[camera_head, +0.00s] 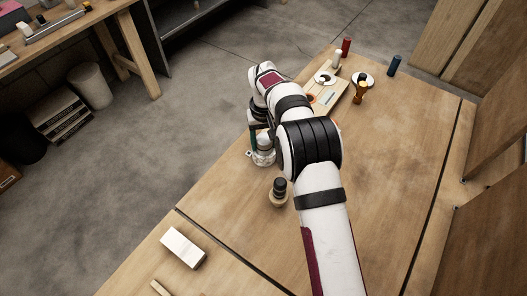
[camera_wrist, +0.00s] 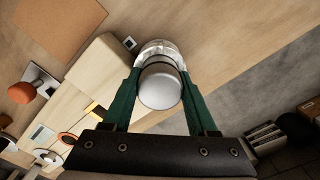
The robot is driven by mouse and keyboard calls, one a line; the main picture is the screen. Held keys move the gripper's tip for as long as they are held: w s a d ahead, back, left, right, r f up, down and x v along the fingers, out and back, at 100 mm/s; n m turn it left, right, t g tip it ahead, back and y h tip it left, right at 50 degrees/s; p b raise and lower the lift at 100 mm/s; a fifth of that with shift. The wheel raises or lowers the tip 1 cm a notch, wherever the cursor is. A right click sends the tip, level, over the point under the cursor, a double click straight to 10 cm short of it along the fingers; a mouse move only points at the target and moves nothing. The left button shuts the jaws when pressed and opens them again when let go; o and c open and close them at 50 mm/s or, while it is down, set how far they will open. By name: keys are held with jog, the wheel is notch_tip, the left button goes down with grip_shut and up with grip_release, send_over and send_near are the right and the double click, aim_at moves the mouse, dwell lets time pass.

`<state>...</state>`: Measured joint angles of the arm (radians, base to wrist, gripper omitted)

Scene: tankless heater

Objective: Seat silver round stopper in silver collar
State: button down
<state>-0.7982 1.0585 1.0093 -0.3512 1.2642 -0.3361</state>
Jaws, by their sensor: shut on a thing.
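The silver round stopper (camera_wrist: 160,88) is between the two green fingers of my gripper (camera_wrist: 159,76), which is shut on it, in the wrist view. A shiny silver, glassy-looking rim, which looks like the silver collar (camera_wrist: 158,48), shows just beyond the stopper. In the head view the collar (camera_head: 263,159) is on the near-left edge of the wooden table, directly below my gripper (camera_head: 259,143). The stopper looks lined up with the collar. I cannot tell whether it is inside it or just above it, as the stopper hides the opening.
A dark-topped round wooden piece (camera_head: 279,191) stands close by, and a white block (camera_head: 183,247) lies nearer. A pale board (camera_head: 333,103) with small parts lies beyond my arm. Red (camera_head: 346,47) and blue (camera_head: 394,65) cylinders stand at the far end. The table's right side is clear.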

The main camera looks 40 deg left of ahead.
jog(key=shift+f, duration=0.2)
jog(key=shift+c, duration=0.6)
grip_release()
